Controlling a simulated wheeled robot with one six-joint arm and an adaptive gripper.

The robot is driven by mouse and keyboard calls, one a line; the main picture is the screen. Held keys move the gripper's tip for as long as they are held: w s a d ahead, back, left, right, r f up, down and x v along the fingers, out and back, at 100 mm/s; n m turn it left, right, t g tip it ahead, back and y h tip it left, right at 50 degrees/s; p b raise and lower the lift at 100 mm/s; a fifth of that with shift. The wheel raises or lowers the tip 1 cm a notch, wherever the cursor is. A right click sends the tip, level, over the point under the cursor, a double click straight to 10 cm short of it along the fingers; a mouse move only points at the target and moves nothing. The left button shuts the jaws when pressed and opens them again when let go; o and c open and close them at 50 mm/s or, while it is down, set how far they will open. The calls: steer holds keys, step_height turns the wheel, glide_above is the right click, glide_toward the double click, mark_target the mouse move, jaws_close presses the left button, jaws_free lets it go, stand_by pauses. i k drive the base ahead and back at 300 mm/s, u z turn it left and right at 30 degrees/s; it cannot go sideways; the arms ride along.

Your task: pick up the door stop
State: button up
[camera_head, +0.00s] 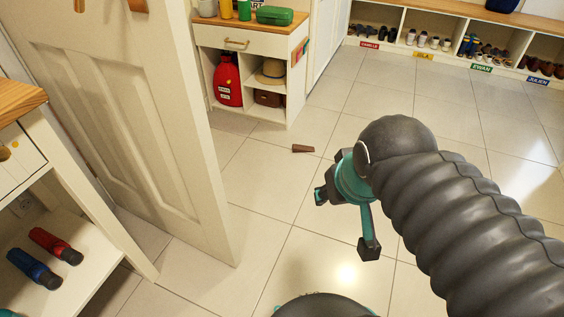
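The door stop (302,149) looks like a small brown wedge lying on the pale tiled floor, in front of the white cabinet and to the right of the door. My gripper (345,222) is above the floor, nearer to me and lower in the picture than the wedge. Its two teal and dark fingers are spread apart with nothing between them. My dark ribbed arm comes in from the right. The gripper does not touch the wedge.
An open white door (140,130) stands at the left. A white cabinet (245,37) holds a red backpack (228,80) behind the wedge. Shoe cubbies (455,18) line the back right. The floor around the wedge is clear.

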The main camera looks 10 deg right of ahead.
mark_target(296, 147)
steer(key=u, duration=0.4)
steer(key=k, duration=0.8)
steer(key=z, duration=0.7)
steer(key=i, duration=0.9)
steer(key=z, duration=0.6)
steer(key=i, duration=1)
steer(key=u, duration=1.25)
steer(key=i, duration=0.75)
steer(key=u, duration=0.85)
